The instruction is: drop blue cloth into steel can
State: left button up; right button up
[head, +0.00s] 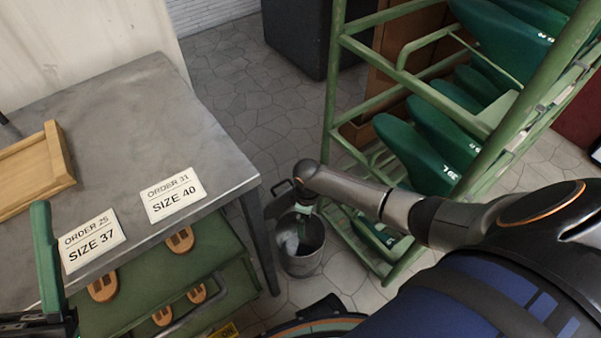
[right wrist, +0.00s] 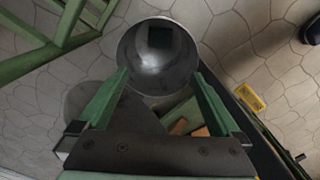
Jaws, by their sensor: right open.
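The steel can (head: 303,262) stands on the floor between the grey table and the green rack. In the right wrist view its open mouth (right wrist: 150,84) lies straight ahead, beyond my fingertips. My right gripper (head: 305,209) points down over the can; its green fingers (right wrist: 160,78) are wide apart with nothing between them. A dark square patch shows inside the can; I cannot tell whether it is cloth or a reflection. I cannot make out the blue cloth elsewhere. One green finger of my left gripper (head: 46,258) shows at the left edge; its other finger is hidden.
The grey table (head: 150,105) carries a wooden tray (head: 62,150) and two order cards (head: 174,196). Sandal soles (head: 181,240) lie on the green shelf below. The green rack (head: 331,95) with green shoe forms (head: 412,150) stands close to my right arm. Open floor lies behind the can.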

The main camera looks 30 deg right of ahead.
pick_arm(q)
jog(key=shift+w+a+r+n+t+y+p, duration=0.2)
jog(key=shift+r+y+p, duration=0.2)
jog(key=shift+r+p, duration=0.25)
jog(key=shift+w+a+r+n+t+y+p, duration=0.1)
jog(key=shift+w+r+y+p, duration=0.1)
jog(key=shift+r+y+p, duration=0.4)
jog(key=shift+w+a+r+n+t+y+p, duration=0.1)
jog(key=shift+w+r+y+p, duration=0.1)
jog(key=shift+r+p, duration=0.45)
pick_arm(e)
notch_tip(320, 180, up, 9)
jog(key=shift+r, duration=0.2)
pick_arm(q)
jog(key=shift+f, duration=0.15)
